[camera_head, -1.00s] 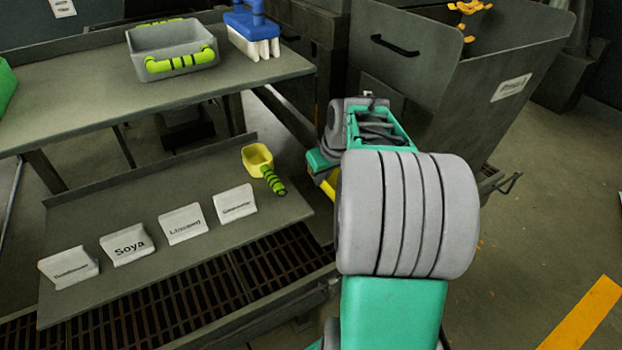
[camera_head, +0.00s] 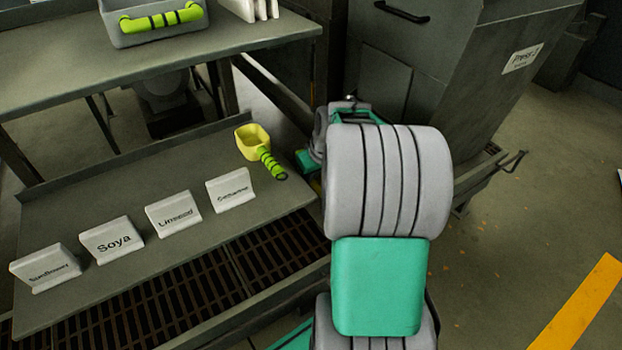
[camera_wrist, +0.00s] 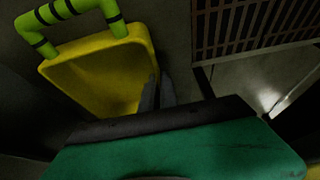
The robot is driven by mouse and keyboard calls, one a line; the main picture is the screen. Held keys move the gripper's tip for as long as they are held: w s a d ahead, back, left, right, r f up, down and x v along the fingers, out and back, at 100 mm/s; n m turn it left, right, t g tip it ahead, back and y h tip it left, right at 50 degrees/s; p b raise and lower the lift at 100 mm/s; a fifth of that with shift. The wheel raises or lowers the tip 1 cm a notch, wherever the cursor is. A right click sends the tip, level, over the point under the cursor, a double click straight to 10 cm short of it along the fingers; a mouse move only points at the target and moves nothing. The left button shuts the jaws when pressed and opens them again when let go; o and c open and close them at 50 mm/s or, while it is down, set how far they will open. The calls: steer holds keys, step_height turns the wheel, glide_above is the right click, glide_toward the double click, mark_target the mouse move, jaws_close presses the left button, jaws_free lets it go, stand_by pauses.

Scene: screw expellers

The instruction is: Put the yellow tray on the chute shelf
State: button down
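The yellow tray (camera_wrist: 105,75) fills the upper left of the wrist view, with a looped lime-green handle (camera_wrist: 80,8) banded in black. My gripper (camera_wrist: 158,92) has its two grey fingers close together at the tray's right wall, one on each side as far as the dim picture shows.
A yellow scoop (camera_head: 253,140) and several white cards, including the Soya card (camera_head: 112,240), sit on the low shelf. A dark grate (camera_head: 215,283) lies in front. A grey tray (camera_head: 150,25) stands on the upper table (camera_head: 220,50). A grey press (camera_head: 440,70) stands behind my arm.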

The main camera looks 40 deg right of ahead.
steer(key=shift+f, duration=0.1)
steer(key=c, duration=1.6)
jaws_free()
steer(key=shift+c, duration=0.2)
steer(key=shift+r, duration=0.2)
steer(key=p+v, duration=0.4)
steer(key=v, duration=0.8)
steer(key=shift+p, duration=0.35)
